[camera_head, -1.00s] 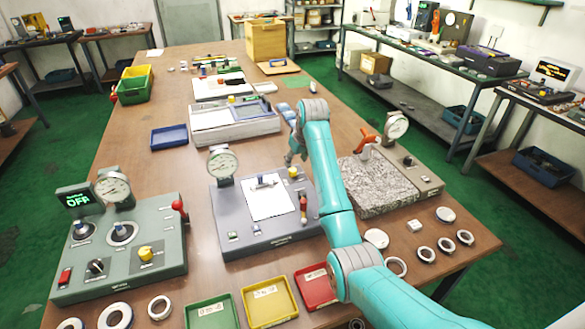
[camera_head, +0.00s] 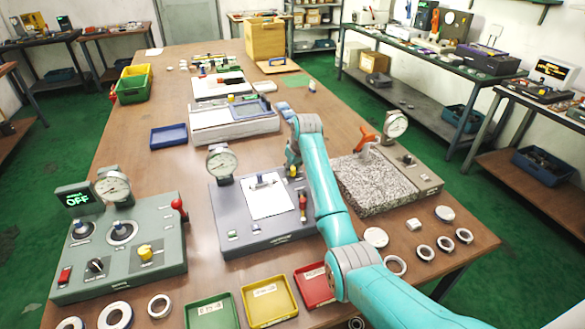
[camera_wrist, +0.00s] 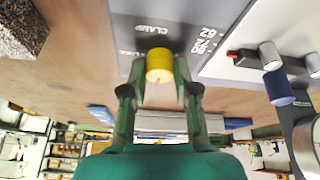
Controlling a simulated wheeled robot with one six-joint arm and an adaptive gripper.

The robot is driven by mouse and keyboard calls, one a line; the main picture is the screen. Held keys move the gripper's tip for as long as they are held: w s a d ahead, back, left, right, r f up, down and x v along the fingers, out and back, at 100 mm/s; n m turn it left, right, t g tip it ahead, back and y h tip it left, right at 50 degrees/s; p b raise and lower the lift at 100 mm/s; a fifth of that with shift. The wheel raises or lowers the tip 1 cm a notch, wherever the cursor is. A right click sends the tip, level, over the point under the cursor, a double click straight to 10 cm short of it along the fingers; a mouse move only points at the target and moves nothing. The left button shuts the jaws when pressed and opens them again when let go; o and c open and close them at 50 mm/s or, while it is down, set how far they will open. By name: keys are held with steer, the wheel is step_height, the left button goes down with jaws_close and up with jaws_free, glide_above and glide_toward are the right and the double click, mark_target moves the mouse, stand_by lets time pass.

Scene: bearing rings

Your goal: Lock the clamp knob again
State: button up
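The yellow clamp knob (camera_head: 293,171) is at the upper right of the middle grey fixture (camera_head: 228,205). In the wrist view the yellow knob (camera_wrist: 159,65) sits beside the printed word CLAMP. In the head view my gripper (camera_head: 292,156) is just behind the knob and partly hidden by my arm. I cannot tell whether the fingers touch the knob.
The fixture carries a dial gauge (camera_head: 221,162), a white plate (camera_head: 268,197) and a red-handled lever (camera_head: 303,204). A granite block (camera_head: 375,184) stands to the right. A green-grey tester (camera_head: 120,245) is at left. Coloured trays (camera_head: 270,301) and bearing rings (camera_head: 160,306) line the front.

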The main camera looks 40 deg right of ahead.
steer(key=shift+m, duration=0.3)
jaws_close()
steer(key=m, duration=0.1)
steer(key=m+h, duration=0.1)
steer(key=m, duration=0.1)
steer(key=shift+a+m+g+h, duration=0.1)
steer(key=shift+m+g+h, duration=0.2)
steer(key=m, duration=0.2)
steer(key=m+g+h, duration=0.1)
steer(key=m, duration=0.2)
steer(key=shift+w+m+g+h, duration=0.15)
steer(key=shift+m+g+h, duration=0.15)
steer(key=m+g, duration=0.1)
steer(key=m, duration=0.2)
steer(key=m+g, duration=0.1)
steer(key=m, duration=0.1)
steer(key=m+g, duration=0.1)
steer(key=m, duration=0.2)
steer(key=shift+w+h, duration=0.1)
steer(key=shift+h, duration=0.2)
steer(key=o, duration=1)
jaws_free()
